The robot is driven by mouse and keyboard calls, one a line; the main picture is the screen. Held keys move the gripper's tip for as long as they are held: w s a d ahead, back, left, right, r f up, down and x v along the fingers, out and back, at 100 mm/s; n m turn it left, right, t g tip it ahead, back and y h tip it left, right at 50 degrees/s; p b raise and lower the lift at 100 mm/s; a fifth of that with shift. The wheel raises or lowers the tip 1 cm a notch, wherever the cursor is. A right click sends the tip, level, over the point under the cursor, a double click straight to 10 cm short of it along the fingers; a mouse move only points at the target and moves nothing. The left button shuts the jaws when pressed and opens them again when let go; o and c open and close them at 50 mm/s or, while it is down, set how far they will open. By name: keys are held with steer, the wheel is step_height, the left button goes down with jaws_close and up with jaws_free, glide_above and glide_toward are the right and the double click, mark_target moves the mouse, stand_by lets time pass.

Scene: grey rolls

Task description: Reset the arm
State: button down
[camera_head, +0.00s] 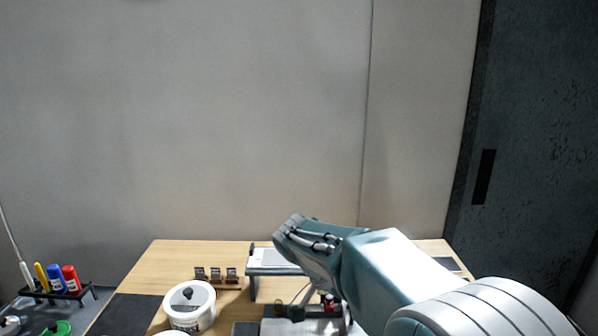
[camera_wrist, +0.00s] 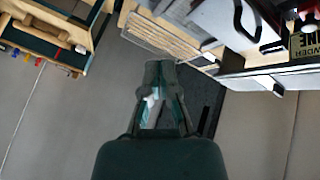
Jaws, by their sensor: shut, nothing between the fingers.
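My gripper (camera_wrist: 161,68) is dark and shows in the middle of the wrist view. Its fingers are together at the tips and hold nothing. A small gap shows between the finger linkages below the tips. In the head view my pale, jointed arm reaches from the lower right toward the middle, over the wooden table (camera_head: 135,270). It hides part of the table's right side.
On the table are a white lidded tub (camera_head: 190,306), a row of small dark blocks (camera_head: 216,276) and a raised stand (camera_head: 275,262), partly behind my arm. A pen rack (camera_head: 62,291) stands at left. A grey wall (camera_head: 200,110) rises behind.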

steer(key=s+d+r+n+t+y, duration=0.1)
steer(key=s+n, duration=0.4)
steer(key=s, duration=0.5)
steer(key=s+d+r+n+t+y, duration=0.1)
steer(key=s+n+t+y, duration=0.3)
steer(key=s, duration=0.7)
steer(key=shift+s+d+r+n+t+y, duration=0.15)
steer(key=shift+d+r+n+t+y, duration=0.2)
steer(key=shift+d+n+y, duration=0.7)
